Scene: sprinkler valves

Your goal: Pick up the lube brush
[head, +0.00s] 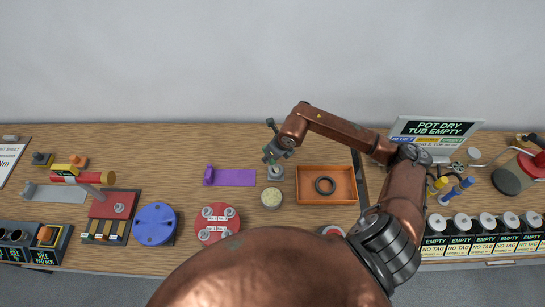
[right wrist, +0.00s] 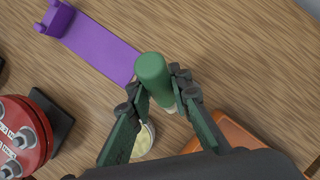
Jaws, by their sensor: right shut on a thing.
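The lube brush shows as a green cylindrical handle (right wrist: 154,75) in the right wrist view. My right gripper (right wrist: 163,93) is shut on it, with one finger on each side of the handle. In the head view my right gripper (head: 271,154) is above a small grey metal holder (head: 276,173) behind the pale tub. The brush's lower end is hidden, and I cannot tell whether it is clear of the holder. My left gripper is out of view.
A round tub with pale contents (head: 271,198) stands in front. A purple stand (head: 232,177), a red valve disc (head: 217,235) and a blue disc (head: 155,224) lie to the left.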

